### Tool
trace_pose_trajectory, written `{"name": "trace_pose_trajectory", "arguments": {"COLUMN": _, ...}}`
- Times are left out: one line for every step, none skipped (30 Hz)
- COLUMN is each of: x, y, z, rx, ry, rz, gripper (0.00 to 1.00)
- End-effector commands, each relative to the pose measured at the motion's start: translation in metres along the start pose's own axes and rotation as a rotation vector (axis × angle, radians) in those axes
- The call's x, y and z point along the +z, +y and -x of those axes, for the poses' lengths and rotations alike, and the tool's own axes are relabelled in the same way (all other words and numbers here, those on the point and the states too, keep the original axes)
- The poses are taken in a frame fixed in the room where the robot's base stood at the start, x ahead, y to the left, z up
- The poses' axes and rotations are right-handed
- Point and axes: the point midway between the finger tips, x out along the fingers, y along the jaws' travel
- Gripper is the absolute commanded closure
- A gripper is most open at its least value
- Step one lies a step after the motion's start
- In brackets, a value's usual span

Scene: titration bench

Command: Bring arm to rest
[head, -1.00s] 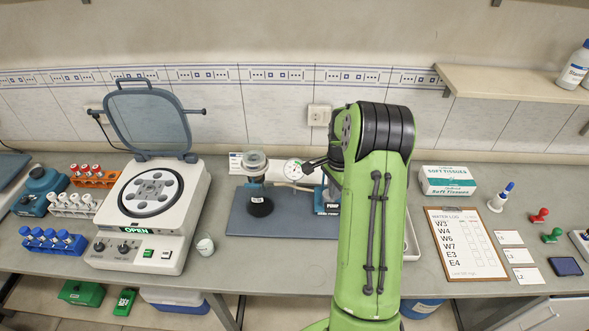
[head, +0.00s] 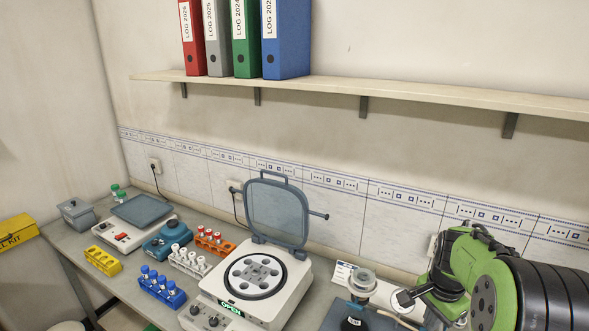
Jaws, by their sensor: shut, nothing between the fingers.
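My green arm fills the lower right corner of the head view, with a large black ringed joint nearest the camera. Its wrist bends left and down over the bench. My gripper (head: 404,299) is small and dark at the left end of the wrist, shut and empty. It appears just right of the glass filter funnel (head: 361,283); I cannot tell how far apart they are in depth. The rest of the arm is cut off by the frame.
The centrifuge (head: 257,276), lid raised and display reading OPEN, stands left of the funnel. Racks of tubes, blue (head: 160,291), white (head: 188,262) and orange (head: 214,241), stand farther left. A shelf (head: 330,93) with binders runs above the bench.

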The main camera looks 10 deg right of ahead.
Motion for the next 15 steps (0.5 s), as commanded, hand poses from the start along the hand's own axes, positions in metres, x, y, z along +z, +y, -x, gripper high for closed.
{"name": "trace_pose_trajectory", "arguments": {"x": 0.026, "y": 0.001, "z": 0.017, "rx": -0.029, "ry": 0.032, "rz": 0.116, "gripper": 1.0}}
{"name": "trace_pose_trajectory", "arguments": {"x": 0.041, "y": 0.003, "z": 0.028, "rx": -0.044, "ry": 0.047, "rz": 0.19, "gripper": 1.0}}
{"name": "trace_pose_trajectory", "arguments": {"x": 0.062, "y": 0.007, "z": 0.042, "rx": -0.065, "ry": 0.068, "rz": 0.285, "gripper": 1.0}}
{"name": "trace_pose_trajectory", "arguments": {"x": 0.076, "y": 0.011, "z": 0.051, "rx": -0.081, "ry": 0.085, "rz": 0.356, "gripper": 1.0}}
{"name": "trace_pose_trajectory", "arguments": {"x": 0.091, "y": 0.017, "z": 0.059, "rx": -0.097, "ry": 0.102, "rz": 0.426, "gripper": 1.0}}
{"name": "trace_pose_trajectory", "arguments": {"x": 0.111, "y": 0.026, "z": 0.068, "rx": -0.121, "ry": 0.124, "rz": 0.52, "gripper": 1.0}}
{"name": "trace_pose_trajectory", "arguments": {"x": 0.125, "y": 0.033, "z": 0.074, "rx": -0.138, "ry": 0.141, "rz": 0.589, "gripper": 1.0}}
{"name": "trace_pose_trajectory", "arguments": {"x": 0.139, "y": 0.041, "z": 0.078, "rx": -0.156, "ry": 0.157, "rz": 0.658, "gripper": 1.0}}
{"name": "trace_pose_trajectory", "arguments": {"x": 0.156, "y": 0.053, "z": 0.082, "rx": -0.18, "ry": 0.18, "rz": 0.749, "gripper": 1.0}}
{"name": "trace_pose_trajectory", "arguments": {"x": 0.169, "y": 0.063, "z": 0.084, "rx": -0.199, "ry": 0.196, "rz": 0.817, "gripper": 1.0}}
{"name": "trace_pose_trajectory", "arguments": {"x": 0.181, "y": 0.073, "z": 0.084, "rx": -0.217, "ry": 0.212, "rz": 0.883, "gripper": 1.0}}
{"name": "trace_pose_trajectory", "arguments": {"x": 0.195, "y": 0.085, "z": 0.084, "rx": -0.24, "ry": 0.232, "rz": 0.963, "gripper": 1.0}}
{"name": "trace_pose_trajectory", "arguments": {"x": 0.203, "y": 0.093, "z": 0.082, "rx": -0.256, "ry": 0.247, "rz": 1.018, "gripper": 1.0}}
{"name": "trace_pose_trajectory", "arguments": {"x": 0.211, "y": 0.101, "z": 0.081, "rx": -0.27, "ry": 0.259, "rz": 1.066, "gripper": 1.0}}
{"name": "trace_pose_trajectory", "arguments": {"x": 0.219, "y": 0.109, "z": 0.078, "rx": -0.286, "ry": 0.273, "rz": 1.121, "gripper": 1.0}}
